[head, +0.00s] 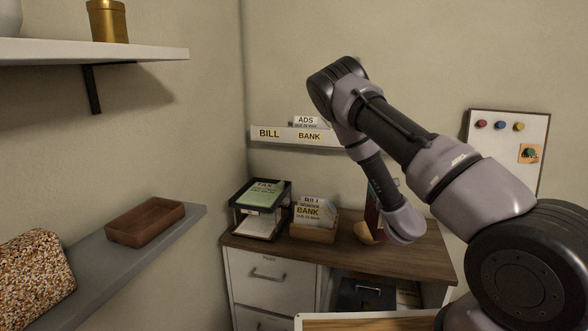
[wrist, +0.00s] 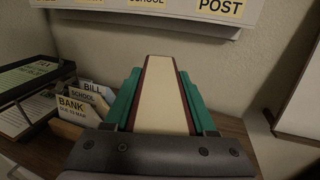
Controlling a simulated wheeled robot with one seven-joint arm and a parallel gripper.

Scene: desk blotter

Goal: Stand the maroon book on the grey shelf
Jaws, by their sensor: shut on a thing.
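The maroon book (wrist: 160,95) shows in the wrist view as a cream page block between two thin maroon covers. My gripper (wrist: 161,100) is shut on it, with a green finger against each cover. In the head view, a narrow strip of the book (head: 371,217) shows above the cabinet top, mostly hidden behind my arm. I cannot tell whether it touches the wood. The grey shelf (head: 165,237) is at the lower left of the head view, well away from my gripper.
On the grey shelf are a brown tray (head: 145,222) and a speckled box (head: 34,278), with bare board around the tray. A white shelf (head: 100,51) hangs above. The cabinet top (head: 335,250) bears a black letter tray (head: 260,208) and a card holder (head: 313,232).

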